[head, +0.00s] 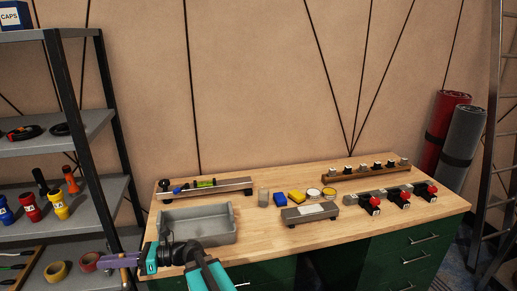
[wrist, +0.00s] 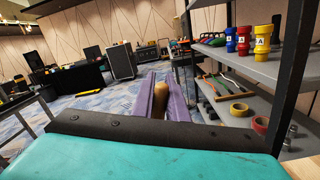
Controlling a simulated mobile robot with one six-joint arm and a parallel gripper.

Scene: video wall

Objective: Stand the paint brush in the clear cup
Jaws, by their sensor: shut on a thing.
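My gripper (head: 112,260) is at the left end of the workbench, pointing left toward the shelf, well away from the cup. In the wrist view its purple fingers (wrist: 164,88) are shut on a brown, rounded wooden piece, which I take to be the handle of the paint brush (wrist: 160,100). The bristles are not visible, and I cannot tell the brush's full tilt. A small greyish, see-through cylinder that looks like the clear cup (head: 263,197) stands upright on the bench, right of the grey tray.
The grey tray (head: 198,223) is near my arm.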

